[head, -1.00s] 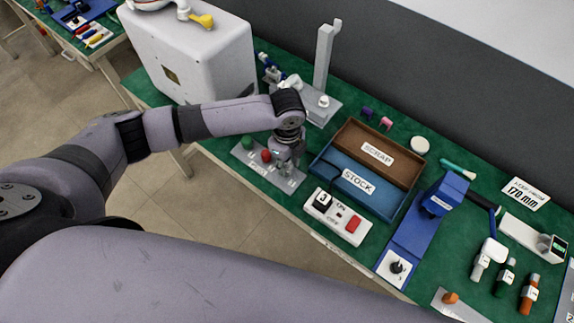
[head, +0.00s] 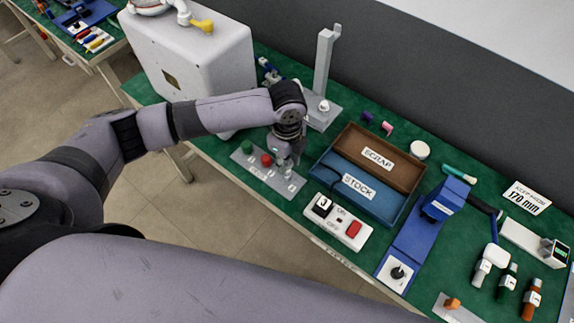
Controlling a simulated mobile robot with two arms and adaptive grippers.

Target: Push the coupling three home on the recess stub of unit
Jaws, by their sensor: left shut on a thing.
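My left gripper (head: 284,158) is over the right end of a grey plate (head: 255,171), pointing down. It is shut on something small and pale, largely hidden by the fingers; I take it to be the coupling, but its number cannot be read. A green round piece (head: 247,146) and a red round piece (head: 266,160) stand on the same plate, left of the gripper. A big white housing (head: 200,65) stands at the back left, with a white pipe and yellow handle on top. I cannot make out a recess stub on it. My right gripper is not in view.
A STOCK and SCRAP tray (head: 397,206) lies right of the gripper, with a switch box (head: 338,221) in front. A grey post stand (head: 323,70) rises behind the gripper. A blue fixture (head: 412,244) and several handled tools stand at the right.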

